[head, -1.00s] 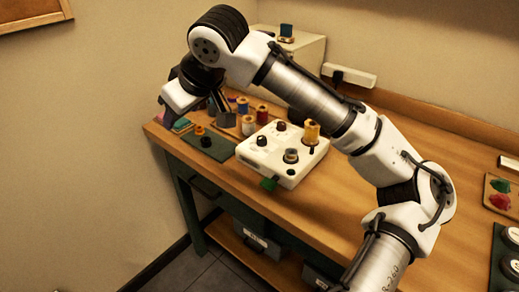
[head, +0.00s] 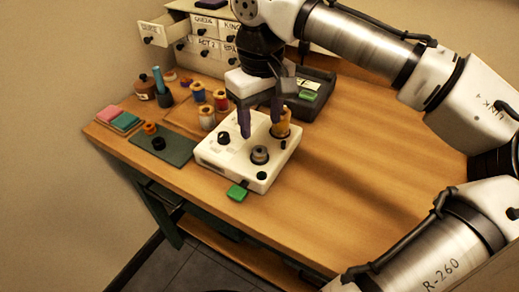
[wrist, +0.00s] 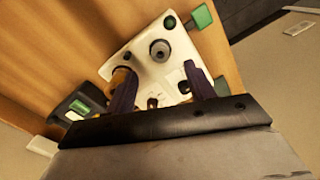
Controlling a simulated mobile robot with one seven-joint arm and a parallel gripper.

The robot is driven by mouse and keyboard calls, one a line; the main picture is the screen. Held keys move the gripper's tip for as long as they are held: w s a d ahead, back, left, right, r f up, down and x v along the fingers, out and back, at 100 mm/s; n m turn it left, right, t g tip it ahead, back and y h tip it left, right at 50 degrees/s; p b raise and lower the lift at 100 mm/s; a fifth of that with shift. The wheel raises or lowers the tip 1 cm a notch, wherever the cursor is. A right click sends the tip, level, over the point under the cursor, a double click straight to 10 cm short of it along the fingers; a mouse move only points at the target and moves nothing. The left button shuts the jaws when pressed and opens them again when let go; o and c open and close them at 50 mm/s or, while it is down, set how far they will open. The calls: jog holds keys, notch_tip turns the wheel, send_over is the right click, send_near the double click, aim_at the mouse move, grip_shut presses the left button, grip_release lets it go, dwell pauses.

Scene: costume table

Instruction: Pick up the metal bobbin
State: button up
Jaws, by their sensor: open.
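The metal bobbin (head: 260,155) is a short grey cylinder with a dark centre, standing on the white box (head: 213,155) on the table. It also shows in the wrist view (wrist: 159,50), just beyond and between the fingertips. My gripper (head: 261,128) is open and points down over the white box. Its fingers (wrist: 158,72) are empty, and the bobbin appears a little ahead of them. I cannot tell the exact height of the fingertips above the box.
A gold spool (head: 282,123) stands close beside my right finger. A black knob (head: 223,139) is on the box's left side. A green tab (head: 237,191) sticks out in front. Several thread spools (head: 207,118) and a dark mat (head: 160,146) lie left. Drawers (head: 205,25) stand behind.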

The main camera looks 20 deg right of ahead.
aim_at(260, 153)
jog(key=shift+w+f+p, duration=0.15)
jog(key=shift+f+p, duration=0.1)
jog(key=shift+f, duration=1.7)
jog(key=shift+w+f+p, duration=0.1)
jog(key=shift+f+p, duration=0.1)
jog(key=shift+f, duration=1.75)
jog(key=c, duration=1.1)
jog(key=shift+r, duration=0.1)
